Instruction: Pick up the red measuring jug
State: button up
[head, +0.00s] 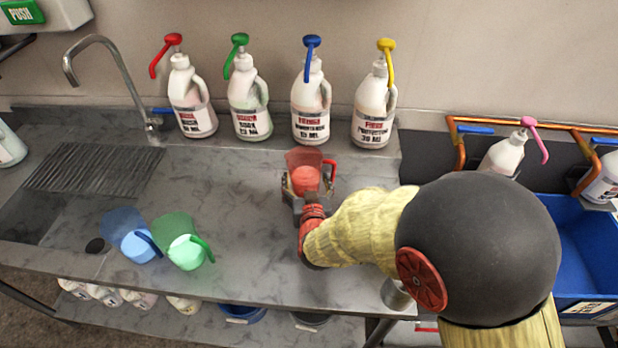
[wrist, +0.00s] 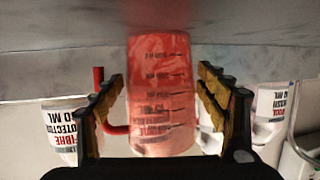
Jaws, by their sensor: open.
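The red measuring jug (head: 304,160) stands on the grey counter below the row of pump bottles, its handle on the right in the head view. In the wrist view the jug (wrist: 161,90) is see-through red with dark graduation marks. My gripper (head: 305,186) is open, with its fingers on either side of the jug. In the wrist view, narrow gaps seem to show between my gripper (wrist: 162,97) and the jug's sides. The handle (wrist: 116,129) shows on the left, partly hidden behind the left finger.
Blue (head: 130,237) and green (head: 184,246) jugs stand at the counter's front left. Pump bottles with red (head: 193,105), green (head: 249,108), blue (head: 311,108) and yellow (head: 374,110) heads line the back. A tap (head: 115,65) is at left; a blue bin (head: 590,250) is at right.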

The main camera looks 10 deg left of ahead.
jog(key=shift+x, duration=0.95)
jog(key=shift+d+f, duration=0.1)
jog(key=c, duration=1.3)
jog(key=shift+c, duration=0.7)
